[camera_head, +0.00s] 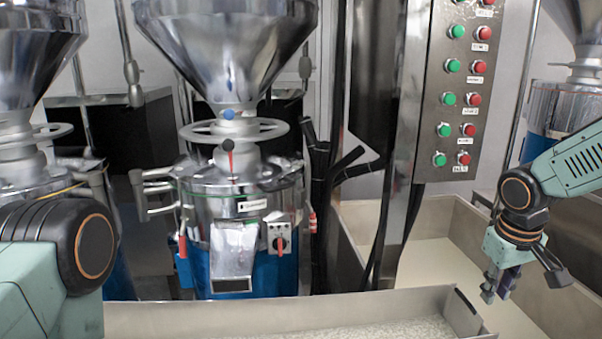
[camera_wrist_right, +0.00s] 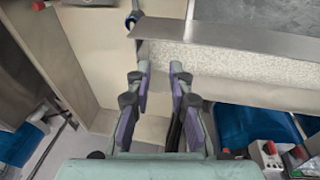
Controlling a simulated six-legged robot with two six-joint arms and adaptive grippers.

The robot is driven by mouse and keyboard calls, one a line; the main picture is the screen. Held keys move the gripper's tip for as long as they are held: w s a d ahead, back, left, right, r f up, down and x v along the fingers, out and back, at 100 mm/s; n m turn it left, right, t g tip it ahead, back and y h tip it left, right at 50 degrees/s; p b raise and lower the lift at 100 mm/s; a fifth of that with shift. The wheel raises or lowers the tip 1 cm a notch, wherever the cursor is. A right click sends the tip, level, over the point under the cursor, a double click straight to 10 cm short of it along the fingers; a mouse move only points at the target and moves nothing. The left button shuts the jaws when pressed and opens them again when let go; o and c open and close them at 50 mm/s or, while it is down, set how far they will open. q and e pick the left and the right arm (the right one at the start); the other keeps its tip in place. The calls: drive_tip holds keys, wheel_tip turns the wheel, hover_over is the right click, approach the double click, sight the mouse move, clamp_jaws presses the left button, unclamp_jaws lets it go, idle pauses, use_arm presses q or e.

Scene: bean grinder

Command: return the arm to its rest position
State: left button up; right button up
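My right arm comes in from the right in the head view. Its gripper (camera_head: 496,291) points down above the pale bin area, just right of the end of the metal tray (camera_head: 270,312). In the right wrist view the two fingers of this gripper (camera_wrist_right: 160,72) stand apart with nothing between them, so it is open and empty. The tray's metal rim (camera_wrist_right: 230,35) lies beyond the fingertips there. A part of my left arm fills the lower left of the head view; its gripper is out of the picture.
A grinder (camera_head: 235,195) with a steel funnel stands at the centre, and another grinder (camera_head: 30,150) at the left. A control panel (camera_head: 460,90) with green and red buttons hangs left of my right arm. Pale granular material (camera_wrist_right: 235,68) lies in the tray.

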drive_tip(key=w+a+f+t+y, duration=0.3)
drive_tip(key=a+f, duration=0.1)
drive_tip(key=a, duration=0.4)
drive_tip(key=s+a+f+m, duration=0.1)
drive_tip(key=s+a+f, duration=0.45)
drive_tip(key=f, duration=0.35)
drive_tip(key=s+f+g, duration=0.1)
drive_tip(key=s+f, duration=0.3)
drive_tip(key=s, duration=0.5)
drive_tip(key=s+f+g+h, duration=0.1)
drive_tip(key=s+f, duration=0.4)
drive_tip(key=s, duration=0.5)
drive_tip(key=s+a+f+g, duration=0.1)
drive_tip(key=s+f, duration=0.4)
drive_tip(key=s, duration=0.5)
drive_tip(key=shift+f+m+g+h, duration=0.25)
drive_tip(key=shift+m+g+h, duration=0.05)
drive_tip(key=shift+g, duration=0.6)
drive_tip(key=shift+a, duration=0.1)
drive_tip(key=shift+w+f, duration=0.1)
